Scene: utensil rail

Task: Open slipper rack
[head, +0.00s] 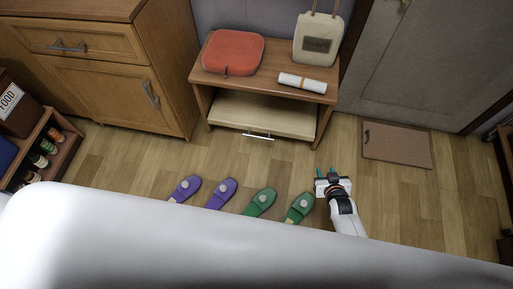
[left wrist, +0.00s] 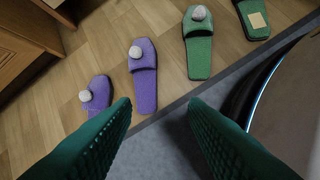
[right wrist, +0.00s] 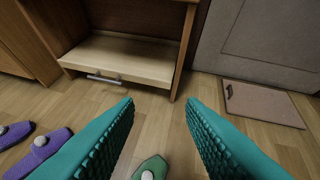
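The slipper rack (head: 203,79) is a low wooden bench against the wall, with a pale lower drawer or shelf (head: 262,112). A silver bar handle (head: 258,135) sits on its front edge; it also shows in the right wrist view (right wrist: 103,78). My right gripper (head: 326,173) is open and empty, in front of the rack and right of the handle, apart from it. My left gripper (left wrist: 162,105) is open and empty above the purple slippers (left wrist: 144,82); it is hidden in the head view. Green slippers (head: 261,202) lie right of the purple ones.
A red cushion (head: 234,52), a white roll (head: 302,83) and a cream bag (head: 318,40) are on the rack top. A wooden cabinet (head: 105,85) stands left, a brown mat (head: 397,145) lies right. The floor between rack and slippers is clear.

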